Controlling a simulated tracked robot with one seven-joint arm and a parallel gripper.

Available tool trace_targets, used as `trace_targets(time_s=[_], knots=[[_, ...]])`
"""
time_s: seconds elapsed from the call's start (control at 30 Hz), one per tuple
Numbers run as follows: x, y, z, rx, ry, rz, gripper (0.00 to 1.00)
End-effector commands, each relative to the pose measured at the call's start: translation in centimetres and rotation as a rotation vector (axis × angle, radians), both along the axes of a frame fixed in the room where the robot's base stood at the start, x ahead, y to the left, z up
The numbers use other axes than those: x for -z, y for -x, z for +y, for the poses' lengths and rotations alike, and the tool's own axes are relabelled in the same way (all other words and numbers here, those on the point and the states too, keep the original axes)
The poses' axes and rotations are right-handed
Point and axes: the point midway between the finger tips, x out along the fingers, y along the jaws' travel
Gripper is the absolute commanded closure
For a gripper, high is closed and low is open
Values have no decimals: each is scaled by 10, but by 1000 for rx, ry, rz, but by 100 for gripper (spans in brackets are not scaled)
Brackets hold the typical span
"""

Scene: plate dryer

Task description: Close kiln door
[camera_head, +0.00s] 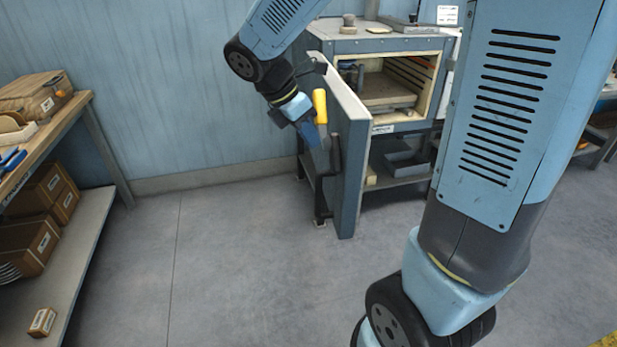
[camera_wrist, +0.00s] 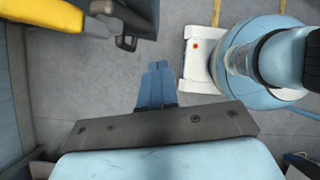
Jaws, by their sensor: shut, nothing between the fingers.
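The kiln (camera_head: 385,80) stands against the back wall with its chamber open to view. Its grey door (camera_head: 350,150) is swung wide open and sticks out into the room, seen nearly edge-on. A dark handle (camera_head: 335,155) is on the door's left face, with a yellow part (camera_head: 320,106) close by. My gripper (camera_head: 312,138) is on the left side of the door, near these parts; touching cannot be told. In the wrist view, my gripper's blue fingers (camera_wrist: 157,68) are together and empty. The dark handle (camera_wrist: 128,22) and the yellow part (camera_wrist: 45,14) show ahead and to the left.
A wooden workbench (camera_head: 60,130) with boxes on its lower shelf stands at the left. A small box (camera_head: 42,320) lies at the lower left. A tray (camera_head: 405,163) sits on the shelf under the kiln. The floor (camera_head: 240,250) before the door is clear.

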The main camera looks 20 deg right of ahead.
Motion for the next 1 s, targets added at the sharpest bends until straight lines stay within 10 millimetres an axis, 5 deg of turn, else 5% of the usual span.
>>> trace_targets(time_s=[0.5,0.77,1.0], knots=[[93,-70,74,-882,278,627,100],[119,-82,94,-1088,335,789,100],[132,-84,85,-1109,342,808,100]])
